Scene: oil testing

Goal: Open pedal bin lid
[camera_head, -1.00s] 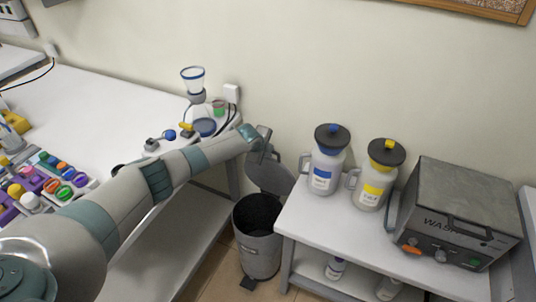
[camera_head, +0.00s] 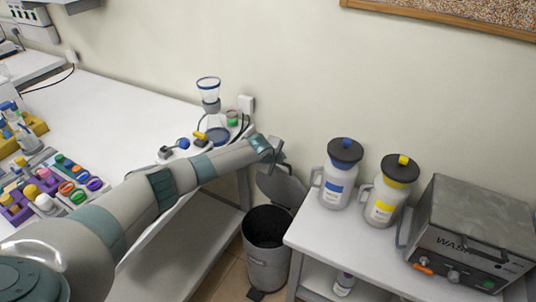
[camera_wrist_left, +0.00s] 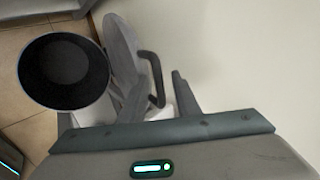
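The grey pedal bin (camera_head: 266,262) stands on the floor between the long bench and the low table. Its lid (camera_head: 284,187) is raised, leaning back towards the wall, and the dark inside shows. In the left wrist view the bin's round opening (camera_wrist_left: 64,72) is at left, with the raised lid (camera_wrist_left: 122,45) and its dark handle (camera_wrist_left: 155,78) beside it. My left gripper (camera_head: 278,158) is just above the lid. In the wrist view its fingers (camera_wrist_left: 157,98) are apart, with the handle's lower end between them in the picture; contact is unclear. My right gripper is out of view.
The low white table (camera_head: 325,238) right of the bin holds a blue-labelled jug (camera_head: 338,180), a yellow-labelled jug (camera_head: 385,198) and a grey wash machine (camera_head: 470,238). The long bench (camera_head: 110,110) with glassware is at left. The wall is close behind the bin.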

